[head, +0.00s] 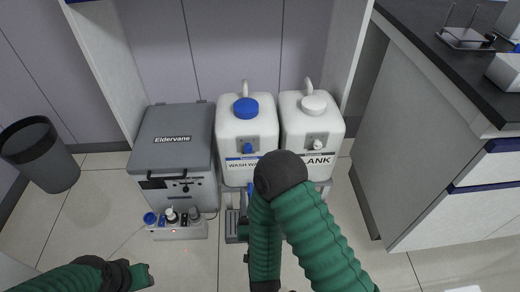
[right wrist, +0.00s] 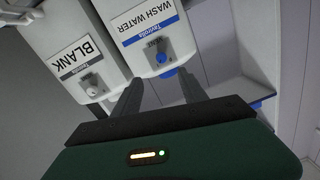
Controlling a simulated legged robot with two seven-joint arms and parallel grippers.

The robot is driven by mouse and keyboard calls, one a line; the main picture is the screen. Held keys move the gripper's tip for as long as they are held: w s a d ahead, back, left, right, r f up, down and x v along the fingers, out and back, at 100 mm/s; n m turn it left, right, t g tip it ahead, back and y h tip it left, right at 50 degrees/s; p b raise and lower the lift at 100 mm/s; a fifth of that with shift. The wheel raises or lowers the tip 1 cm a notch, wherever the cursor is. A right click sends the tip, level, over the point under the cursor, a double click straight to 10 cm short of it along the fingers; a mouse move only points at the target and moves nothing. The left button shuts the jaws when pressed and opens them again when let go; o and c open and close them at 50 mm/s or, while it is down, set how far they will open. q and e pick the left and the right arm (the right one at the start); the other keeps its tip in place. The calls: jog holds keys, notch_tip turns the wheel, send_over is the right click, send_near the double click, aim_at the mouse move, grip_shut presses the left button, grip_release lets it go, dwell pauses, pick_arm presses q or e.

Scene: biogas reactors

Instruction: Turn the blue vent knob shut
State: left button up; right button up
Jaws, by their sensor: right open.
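A white container labelled WASH WATER (head: 247,128) carries a blue cap (head: 246,107) and a blue knob (head: 248,148) on a grey plate on its front. In the right wrist view, where the container appears upside down, the blue knob (right wrist: 161,58) lies beyond the opening between the fingers. My right gripper (right wrist: 160,88) is open, with nothing between its fingers and no clear contact with the knob. In the head view my right arm hides that gripper. My left arm shows at the lower left; its fingers are not visible.
A white BLANK container (head: 312,125) with a white knob stands beside it. A grey Eldervane box (head: 172,140) is on the left. A low unit (head: 180,231) with several knobs, one blue, sits before it. A bin (head: 40,152) and counter (head: 440,150) flank the open floor.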

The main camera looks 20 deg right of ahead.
jog(key=p, duration=0.4)
send_near(249, 151)
jog(key=b+x, duration=0.5)
jog(key=x, duration=0.2)
jog(key=shift+w+f, duration=0.1)
jog(key=shift+w, duration=0.2)
jog(key=shift+w+d, duration=0.1)
jog(key=shift+w, duration=0.35)
grip_shut()
